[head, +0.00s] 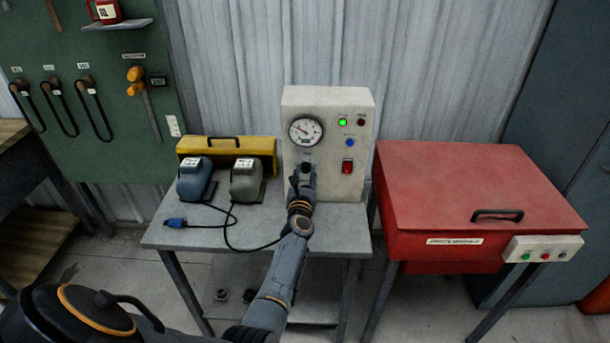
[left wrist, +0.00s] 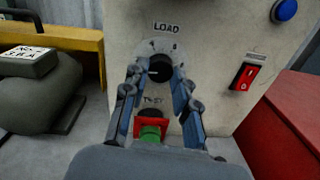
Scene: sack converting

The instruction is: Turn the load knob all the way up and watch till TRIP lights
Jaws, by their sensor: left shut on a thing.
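The test box (head: 328,105) is a pale cabinet standing on a grey table. My left gripper (head: 303,173) is at its front, shut on the dark round load knob (left wrist: 160,68), with one finger on each side. The LOAD label (left wrist: 166,27) shows above the knob. The round gauge (head: 306,130) has its needle toward the upper left. A green lamp (head: 343,122) is lit. A dark reddish lamp (head: 361,122) beside it looks unlit; its label is too small to read. My right gripper is not in view.
A blue button (head: 349,142) and a red switch (head: 347,167) are right of the gripper. Two motor-like units, blue (head: 195,182) and grey-green (head: 246,180), stand left, before a yellow case (head: 226,148). A red cabinet (head: 470,190) stands right. A cable crosses the table.

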